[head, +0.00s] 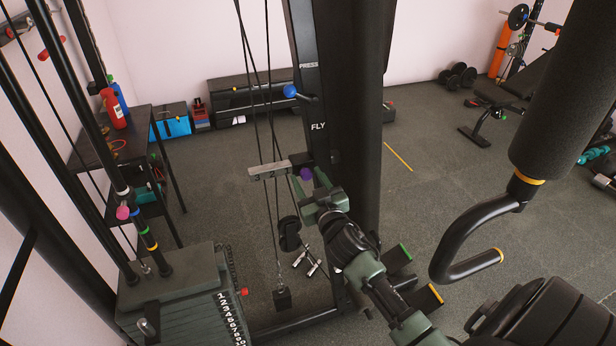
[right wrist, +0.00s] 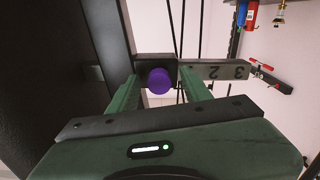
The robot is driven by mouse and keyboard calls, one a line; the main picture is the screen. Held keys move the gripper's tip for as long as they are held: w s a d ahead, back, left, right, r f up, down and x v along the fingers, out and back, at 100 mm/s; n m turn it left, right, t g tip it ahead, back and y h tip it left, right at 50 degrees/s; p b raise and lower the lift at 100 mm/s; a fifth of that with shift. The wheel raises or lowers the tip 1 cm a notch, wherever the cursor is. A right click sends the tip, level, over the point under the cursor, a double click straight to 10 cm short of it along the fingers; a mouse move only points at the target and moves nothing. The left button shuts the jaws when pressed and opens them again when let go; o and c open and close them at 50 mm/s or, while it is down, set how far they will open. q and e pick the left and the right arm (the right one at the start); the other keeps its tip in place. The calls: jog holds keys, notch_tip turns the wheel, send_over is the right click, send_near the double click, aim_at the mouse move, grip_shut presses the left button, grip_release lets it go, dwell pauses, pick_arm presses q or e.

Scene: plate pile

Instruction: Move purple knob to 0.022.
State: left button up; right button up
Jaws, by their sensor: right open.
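The purple knob (head: 306,173) sits on a dark block beside the black upright of the gym machine, at the right end of a pale numbered bar (head: 270,170). In the right wrist view the purple knob (right wrist: 159,81) lies between the fingertips. The numbered bar (right wrist: 222,71) shows a 2 and a 3 there. My right gripper (head: 316,190) is open just in front of the knob. In the right wrist view its green fingers (right wrist: 160,88) stand on either side of the knob with gaps, not visibly touching it. My left gripper is not in view.
The black upright with the word FLY (head: 318,127) stands close to my right gripper. A blue knob (head: 290,91) sits higher on it. Cables hang beside the bar. A weight stack (head: 180,295) is at lower left. A padded arm with a curved handle (head: 470,235) is at right.

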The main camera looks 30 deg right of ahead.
jog(key=shift+w+d, duration=0.1)
grip_shut()
dwell(1.4)
